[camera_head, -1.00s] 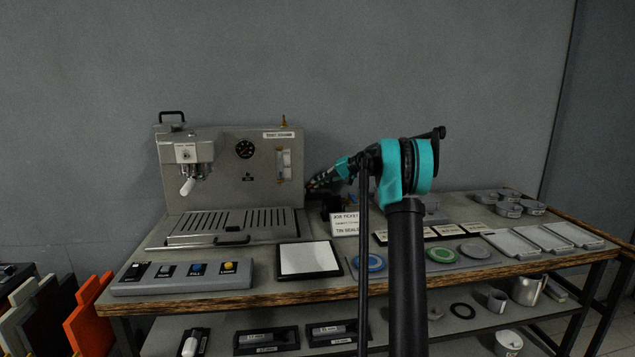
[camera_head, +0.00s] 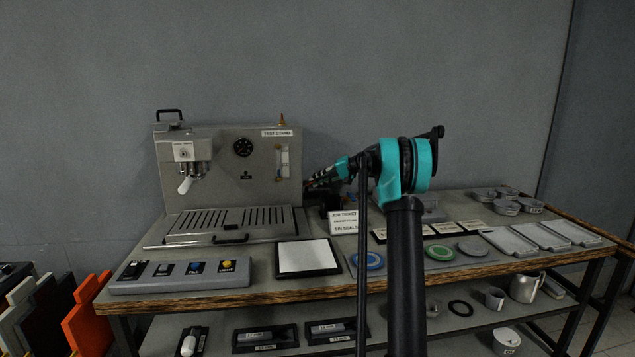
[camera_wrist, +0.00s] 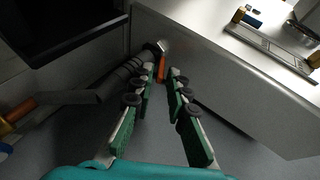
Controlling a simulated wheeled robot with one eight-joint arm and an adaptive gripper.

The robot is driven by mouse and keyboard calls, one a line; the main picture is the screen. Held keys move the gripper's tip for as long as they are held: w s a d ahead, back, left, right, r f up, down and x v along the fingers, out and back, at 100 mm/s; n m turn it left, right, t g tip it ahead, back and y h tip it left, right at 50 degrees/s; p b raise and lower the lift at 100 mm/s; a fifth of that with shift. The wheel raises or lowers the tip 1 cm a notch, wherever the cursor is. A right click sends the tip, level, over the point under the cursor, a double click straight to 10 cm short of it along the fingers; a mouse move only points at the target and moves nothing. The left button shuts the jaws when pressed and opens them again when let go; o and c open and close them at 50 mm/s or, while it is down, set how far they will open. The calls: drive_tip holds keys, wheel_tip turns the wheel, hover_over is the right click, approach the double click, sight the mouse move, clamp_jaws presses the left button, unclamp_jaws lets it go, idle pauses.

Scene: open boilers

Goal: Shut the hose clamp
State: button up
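In the wrist view, a dark ribbed hose (camera_wrist: 118,80) runs along the side of a grey metal casing (camera_wrist: 215,75). At the hose's far end is a small silver fitting (camera_wrist: 159,46) with an orange lever (camera_wrist: 162,70), which appears to be the hose clamp. My gripper (camera_wrist: 162,78) has its two green-padded fingers apart, with the orange lever in line with the gap between the tips. I cannot tell whether either finger touches it.
A copper pipe (camera_wrist: 20,108) joins the hose at lower left in the wrist view. A black box (camera_wrist: 60,25) is at upper left. In the head view, the test stand (camera_head: 228,195), a button panel (camera_head: 180,287) and a white job ticket sign (camera_head: 343,222) crowd the bench.

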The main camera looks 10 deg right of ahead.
drive_tip(key=v, duration=1.2)
drive_tip(key=shift+o, duration=0.4)
